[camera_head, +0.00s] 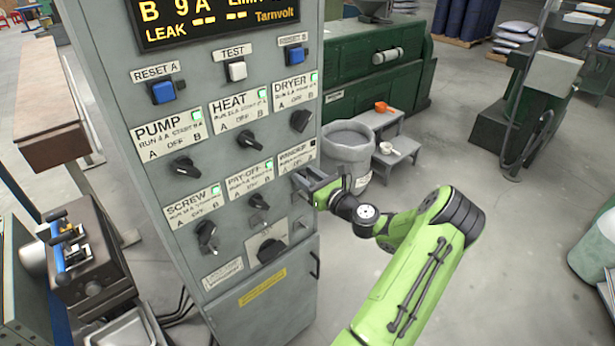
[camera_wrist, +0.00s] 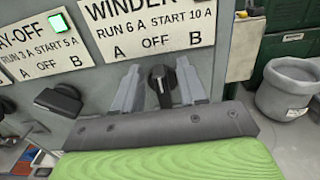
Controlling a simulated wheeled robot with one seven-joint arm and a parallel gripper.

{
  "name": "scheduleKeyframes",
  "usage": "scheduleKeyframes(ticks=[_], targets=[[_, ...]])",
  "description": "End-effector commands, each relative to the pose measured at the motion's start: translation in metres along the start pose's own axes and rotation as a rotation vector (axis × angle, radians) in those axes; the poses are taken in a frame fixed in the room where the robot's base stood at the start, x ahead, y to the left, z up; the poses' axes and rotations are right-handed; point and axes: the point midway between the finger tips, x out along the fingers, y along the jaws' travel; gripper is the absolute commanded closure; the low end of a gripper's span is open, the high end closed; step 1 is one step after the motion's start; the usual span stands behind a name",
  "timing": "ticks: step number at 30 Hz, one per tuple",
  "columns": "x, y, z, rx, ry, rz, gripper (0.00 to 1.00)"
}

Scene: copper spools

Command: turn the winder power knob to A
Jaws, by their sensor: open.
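The grey control cabinet carries the winder label (camera_head: 295,157) at the lower right of its knob rows; its small lamp looks dark. In the wrist view the winder label (camera_wrist: 152,27) reads A, OFF, B above the black winder knob (camera_wrist: 160,77). The knob's pale line runs nearly upright, toward OFF. My gripper (camera_head: 304,180) is at the panel, open, with one finger on each side of the knob. Whether the fingers touch it I cannot tell. In the head view my gripper hides the winder knob.
The pay-off knob (camera_wrist: 58,99) is close to the left of my gripper; it also shows in the head view (camera_head: 258,202). A larger knob (camera_head: 271,250) is below. A grey bin (camera_head: 348,150) stands beside the cabinet. Floor to the right is open.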

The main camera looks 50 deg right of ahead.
Motion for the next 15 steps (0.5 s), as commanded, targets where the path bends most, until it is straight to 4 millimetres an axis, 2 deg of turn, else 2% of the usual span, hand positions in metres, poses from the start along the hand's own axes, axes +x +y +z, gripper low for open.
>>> scheduleKeyframes(ticks=[6, 14, 15], targets=[[0.0002, -0.0002, -0.0003, 0.0, 0.0, 0.0, 0.6], [0.0, -0.0001, -0.0003, 0.0, 0.001, 0.0, 1.0], [-0.0001, -0.0001, -0.0003, -0.001, 0.001, 0.0, 1.0]])
